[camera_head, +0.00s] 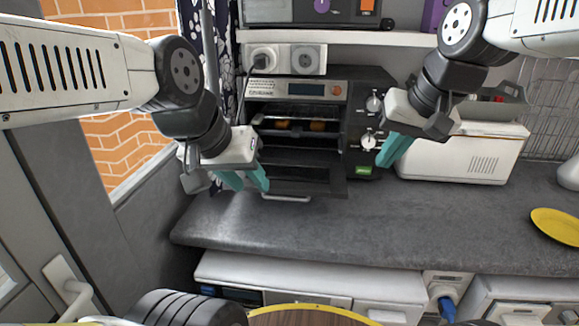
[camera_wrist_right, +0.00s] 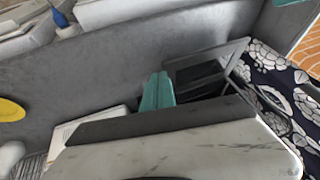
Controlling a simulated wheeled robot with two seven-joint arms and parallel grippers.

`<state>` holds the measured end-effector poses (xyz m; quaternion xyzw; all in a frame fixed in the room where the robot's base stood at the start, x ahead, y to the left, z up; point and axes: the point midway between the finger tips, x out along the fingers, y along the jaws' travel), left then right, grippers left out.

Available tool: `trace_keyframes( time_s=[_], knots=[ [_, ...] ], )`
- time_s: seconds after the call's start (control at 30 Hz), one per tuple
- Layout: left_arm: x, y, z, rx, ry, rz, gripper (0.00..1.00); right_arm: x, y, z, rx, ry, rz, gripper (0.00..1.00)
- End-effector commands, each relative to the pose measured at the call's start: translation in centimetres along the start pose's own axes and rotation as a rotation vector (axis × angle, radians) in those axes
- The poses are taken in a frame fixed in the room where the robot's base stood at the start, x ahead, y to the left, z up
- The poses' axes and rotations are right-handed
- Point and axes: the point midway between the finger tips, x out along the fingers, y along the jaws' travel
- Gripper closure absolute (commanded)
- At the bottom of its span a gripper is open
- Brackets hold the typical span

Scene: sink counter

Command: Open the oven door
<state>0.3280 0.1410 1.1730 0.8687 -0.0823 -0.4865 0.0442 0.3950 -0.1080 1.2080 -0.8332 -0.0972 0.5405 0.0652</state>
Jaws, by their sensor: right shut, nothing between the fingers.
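The black toaster oven (camera_head: 355,110) stands on the grey counter against the back wall. Its door (camera_head: 310,181) is folded down at the front, with a light handle bar (camera_head: 287,198) along its lower edge. The rack and orange-brown items inside are visible. The lowered door also shows in the right wrist view (camera_wrist_right: 208,68). My left gripper (camera_head: 247,182) is open, with its teal fingers apart, at the left side of the door; contact cannot be told. My right gripper (camera_head: 388,158) is shut and empty in front of the oven's knob side; its fingers show together in the wrist view (camera_wrist_right: 157,92).
A white toaster (camera_head: 470,153) stands to the right of the oven. A yellow plate (camera_head: 556,226) lies at the far right. A shelf (camera_head: 340,38) hangs above the oven, and a patterned curtain (camera_head: 225,60) hangs at its left. The front middle counter is clear.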

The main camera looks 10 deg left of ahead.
Motion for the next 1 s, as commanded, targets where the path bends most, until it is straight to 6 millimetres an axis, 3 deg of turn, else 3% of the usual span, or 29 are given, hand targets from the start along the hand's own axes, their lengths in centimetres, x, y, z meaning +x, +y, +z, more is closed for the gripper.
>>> trace_keyframes(
  time_s=[0.17, 0.3, 0.43, 0.6, 0.8, 1.0],
  knots=[
    [0.0, 0.0, 0.0, 0.000, 0.000, 0.000, 0.64, 1.9, -3.7, -4.6, 0.007, -0.082, 0.013, 1.00],
    [0.0, 0.0, 0.0, 0.000, 0.000, 0.000, 0.64, 4.5, -8.3, -8.4, 0.013, -0.143, 0.059, 1.00],
    [0.0, 0.0, 0.0, 0.000, 0.000, 0.000, 0.64, 7.4, -13.1, -10.8, 0.016, -0.178, 0.122, 1.00],
    [0.0, 0.0, 0.0, 0.000, 0.000, 0.000, 0.64, 10.2, -18.2, -12.0, 0.013, -0.187, 0.195, 1.00],
    [0.0, 0.0, 0.0, 0.000, 0.000, 0.000, 0.64, 11.5, -20.5, -12.3, 0.014, -0.182, 0.233, 1.00],
    [0.0, 0.0, 0.0, 0.000, 0.000, 0.000, 0.64, 13.6, -20.0, -11.8, 0.015, -0.185, 0.236, 1.00]
  ],
)
